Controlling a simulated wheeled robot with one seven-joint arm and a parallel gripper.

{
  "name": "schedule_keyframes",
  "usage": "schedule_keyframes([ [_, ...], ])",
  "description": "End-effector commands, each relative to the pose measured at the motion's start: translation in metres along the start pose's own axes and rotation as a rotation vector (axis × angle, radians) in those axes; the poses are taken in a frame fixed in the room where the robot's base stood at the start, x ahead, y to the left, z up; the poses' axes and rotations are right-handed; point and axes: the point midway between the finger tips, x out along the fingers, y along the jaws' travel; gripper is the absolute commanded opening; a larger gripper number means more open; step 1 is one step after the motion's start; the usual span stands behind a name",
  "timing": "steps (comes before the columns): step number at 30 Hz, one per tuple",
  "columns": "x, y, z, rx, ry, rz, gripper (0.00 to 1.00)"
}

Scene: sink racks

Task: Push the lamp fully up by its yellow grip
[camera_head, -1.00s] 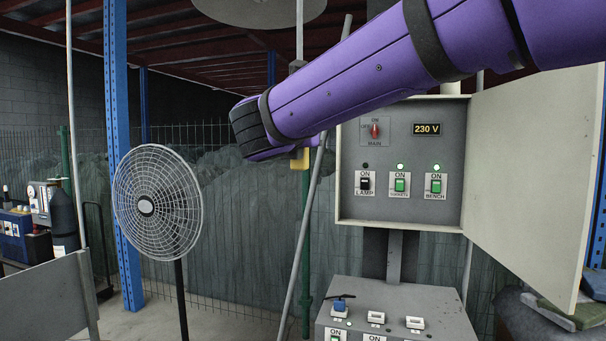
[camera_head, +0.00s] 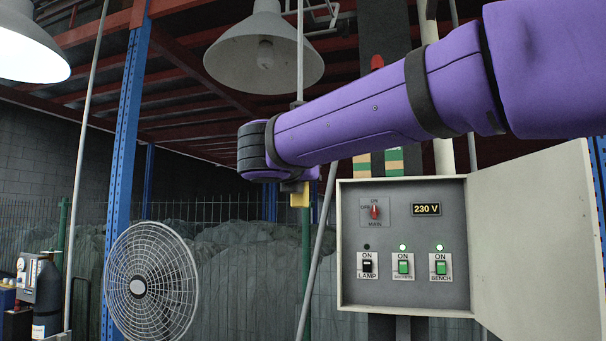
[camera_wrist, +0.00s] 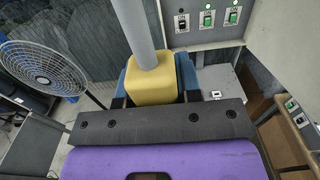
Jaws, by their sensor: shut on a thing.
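The yellow grip (camera_wrist: 152,88) is a block at the end of a grey rod (camera_wrist: 138,30), and it sits between the fingers of my gripper (camera_wrist: 155,96) in the wrist view. My gripper is shut on it. In the head view the yellow grip (camera_head: 300,196) shows just below my purple wrist, which hides most of the fingers (camera_head: 289,187). A thin rod (camera_head: 300,50) runs upward from behind my wrist, past the lamp (camera_head: 232,62). The lamp is a wide pale shade with an unlit bulb, hanging at the top of the view.
A grey switch box (camera_head: 352,281) with an open door (camera_head: 535,245) stands to the right below my arm. A fan (camera_head: 150,283) stands at the left, near a blue post (camera_head: 128,160). Another lamp (camera_head: 28,45) glows at top left. A slanted pole (camera_head: 318,255) passes near the grip.

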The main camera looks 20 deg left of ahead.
Motion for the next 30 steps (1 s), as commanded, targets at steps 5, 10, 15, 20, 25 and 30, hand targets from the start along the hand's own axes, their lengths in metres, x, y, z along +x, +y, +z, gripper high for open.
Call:
schedule_keyframes([
  [5,0.0,-0.002,0.007,0.004,-0.01,0.0,0.57],
  [10,0.0,-0.001,0.005,0.003,-0.008,0.001,0.57],
  [15,-0.003,-0.001,0.004,0.003,-0.006,0.002,0.57],
  [20,-0.021,-0.001,0.004,0.004,-0.006,0.003,0.57],
  [25,-0.052,-0.001,0.004,0.003,-0.007,0.003,0.57],
  [30,-0.082,-0.001,0.004,0.003,-0.008,0.002,0.57],
])
